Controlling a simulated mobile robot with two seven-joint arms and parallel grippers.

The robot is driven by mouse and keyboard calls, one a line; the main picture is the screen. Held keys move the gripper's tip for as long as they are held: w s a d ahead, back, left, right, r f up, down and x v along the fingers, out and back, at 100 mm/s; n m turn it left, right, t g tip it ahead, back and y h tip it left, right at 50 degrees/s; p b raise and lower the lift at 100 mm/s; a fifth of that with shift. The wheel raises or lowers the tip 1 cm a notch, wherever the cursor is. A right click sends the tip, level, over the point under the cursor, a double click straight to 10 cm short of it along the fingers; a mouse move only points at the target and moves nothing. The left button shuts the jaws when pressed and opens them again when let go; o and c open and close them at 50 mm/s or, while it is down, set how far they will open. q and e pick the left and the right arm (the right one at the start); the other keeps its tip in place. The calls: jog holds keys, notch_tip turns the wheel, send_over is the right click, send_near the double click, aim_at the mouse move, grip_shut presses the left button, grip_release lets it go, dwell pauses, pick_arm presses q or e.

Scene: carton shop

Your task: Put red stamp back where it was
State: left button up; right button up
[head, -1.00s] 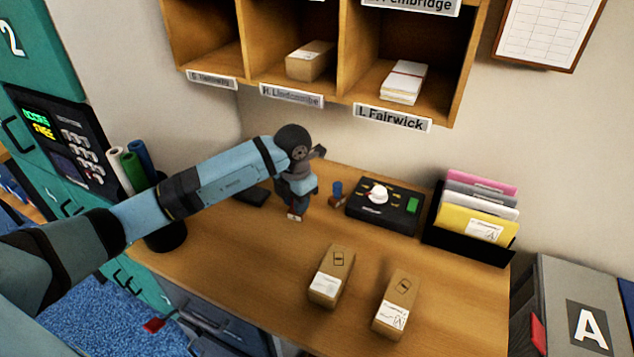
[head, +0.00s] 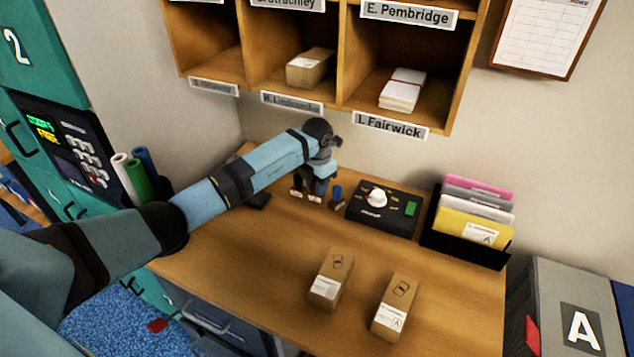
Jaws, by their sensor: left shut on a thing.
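My left gripper (head: 306,196) is low over the back of the wooden desk, pointing down, just left of the blue stamp (head: 337,195). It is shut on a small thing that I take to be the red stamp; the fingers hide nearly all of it. I cannot tell whether it touches the desk. The blue stamp stands upright on the desk beside the black device (head: 383,221) with a white knob. A dark flat pad (head: 258,201) lies left of the gripper, partly behind my arm. My right gripper is not in view.
Two brown cartons (head: 331,279) (head: 396,306) lie at the desk's front. A black file rack (head: 470,246) with folders stands right. Wooden pigeonholes (head: 345,60) hang above the back. A pot with coloured rolls (head: 134,176) is left. The desk's middle (head: 262,262) is clear.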

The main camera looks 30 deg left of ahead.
pick_arm(q)
jog(key=shift+f, duration=0.2)
jog(key=o, duration=0.8)
jog(key=shift+d+f, duration=0.1)
jog(key=shift+d, duration=0.05)
jog(key=r, duration=0.2)
jog(key=r+b, duration=0.1)
jog(key=r, duration=0.3)
jog(key=shift+a+r+b, duration=0.3)
jog(key=shift+r+b, duration=0.1)
jog(key=shift+r, duration=0.45)
jog(key=shift+s+d, duration=0.1)
